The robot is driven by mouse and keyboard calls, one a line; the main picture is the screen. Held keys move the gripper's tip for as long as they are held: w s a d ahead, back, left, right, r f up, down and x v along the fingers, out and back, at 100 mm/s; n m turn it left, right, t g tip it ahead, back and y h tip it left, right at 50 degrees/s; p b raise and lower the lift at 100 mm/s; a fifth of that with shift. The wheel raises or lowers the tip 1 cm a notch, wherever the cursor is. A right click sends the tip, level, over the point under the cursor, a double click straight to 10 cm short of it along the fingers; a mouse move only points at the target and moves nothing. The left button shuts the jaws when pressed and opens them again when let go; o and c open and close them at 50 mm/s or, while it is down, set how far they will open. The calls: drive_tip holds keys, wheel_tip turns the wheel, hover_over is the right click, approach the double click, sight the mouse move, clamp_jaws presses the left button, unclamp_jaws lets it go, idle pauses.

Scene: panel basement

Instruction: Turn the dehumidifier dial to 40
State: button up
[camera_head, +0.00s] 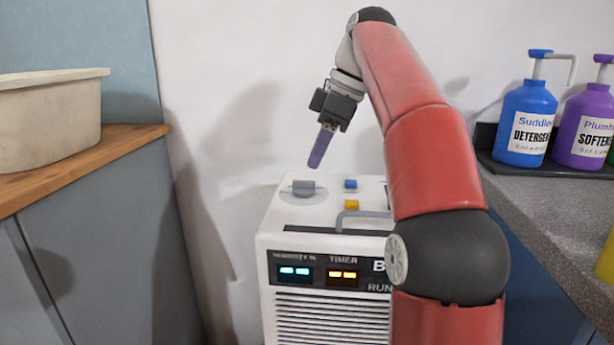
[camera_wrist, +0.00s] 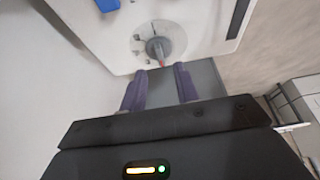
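The white dehumidifier (camera_head: 330,315) stands against the wall, partly hidden behind my arm. Its grey dial (camera_head: 303,187) is on the top face at the back left. In the wrist view the dial (camera_wrist: 158,46) is a round grey disc with a raised knob and a reddish mark at its near end; its scale marks are too small to read. A blue humidity display (camera_head: 295,271) glows on the front, its digits unreadable. My gripper (camera_head: 316,160) hangs above the dial, apart from it. In the wrist view my gripper (camera_wrist: 161,74) has its purple fingers apart, with nothing between them.
A blue button (camera_head: 350,184), a yellow button (camera_head: 351,204) and a grey handle (camera_head: 362,216) are right of the dial. A beige tub (camera_head: 48,120) sits on the left counter. Blue (camera_head: 526,120) and purple bottles (camera_head: 583,125) stand on the right counter.

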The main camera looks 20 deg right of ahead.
sight(305, 181)
drive_tip(key=b+x, duration=0.1)
drive_tip(key=x, duration=0.4)
drive_tip(key=shift+b, duration=0.3)
drive_tip(key=shift+r, duration=0.1)
drive_tip(key=shift+c, duration=0.3)
clamp_jaws()
